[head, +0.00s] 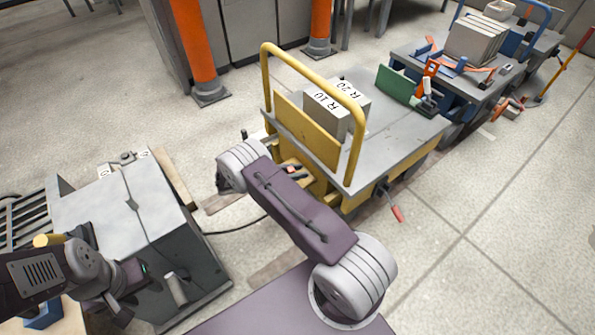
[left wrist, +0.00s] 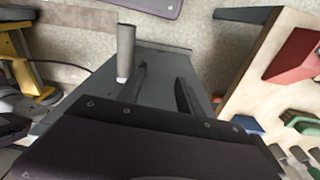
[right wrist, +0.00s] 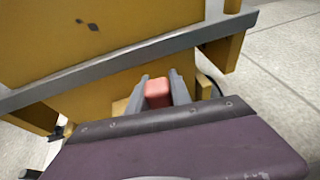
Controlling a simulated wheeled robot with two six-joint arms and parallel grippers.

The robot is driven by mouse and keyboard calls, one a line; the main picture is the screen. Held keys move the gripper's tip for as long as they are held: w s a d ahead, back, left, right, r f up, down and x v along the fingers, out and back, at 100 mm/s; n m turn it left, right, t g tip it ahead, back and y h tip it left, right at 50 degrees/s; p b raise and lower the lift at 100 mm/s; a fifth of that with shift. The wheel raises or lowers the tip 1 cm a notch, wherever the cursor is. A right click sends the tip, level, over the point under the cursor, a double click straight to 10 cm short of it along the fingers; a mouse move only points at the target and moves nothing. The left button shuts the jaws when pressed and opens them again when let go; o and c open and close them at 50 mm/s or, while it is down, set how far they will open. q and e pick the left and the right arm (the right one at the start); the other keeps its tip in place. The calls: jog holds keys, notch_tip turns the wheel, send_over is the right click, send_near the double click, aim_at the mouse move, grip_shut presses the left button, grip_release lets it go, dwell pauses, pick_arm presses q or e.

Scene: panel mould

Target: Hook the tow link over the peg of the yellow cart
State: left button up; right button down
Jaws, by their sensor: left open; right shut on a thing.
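The yellow cart (head: 352,182) stands in the middle of the head view, with a yellow push bar and a grey deck. It also fills the upper right wrist view (right wrist: 100,45). My right gripper (right wrist: 159,78) is shut on a small red piece (right wrist: 158,94), low against the cart's yellow end; I take this piece for part of the tow link. The link's rest and the cart's peg cannot be made out. In the head view my right arm covers much of that end.
Grey blocks (head: 335,105) and a green piece (head: 397,85) lie on the cart. A blue cart (head: 460,85) stands behind it. Orange posts (head: 195,45) rise at the back.

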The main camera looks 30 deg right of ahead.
jog(key=shift+f+b, duration=0.35)
jog(key=shift+f, duration=0.1)
jog(key=c, duration=1.1)
grip_release()
jog(key=shift+a+r, duration=0.15)
jog(key=shift+a, duration=0.05)
jog(key=p+v, duration=0.3)
jog(key=v, duration=0.5)
jog(key=shift+p, duration=0.35)
jog(key=shift+a, duration=0.3)
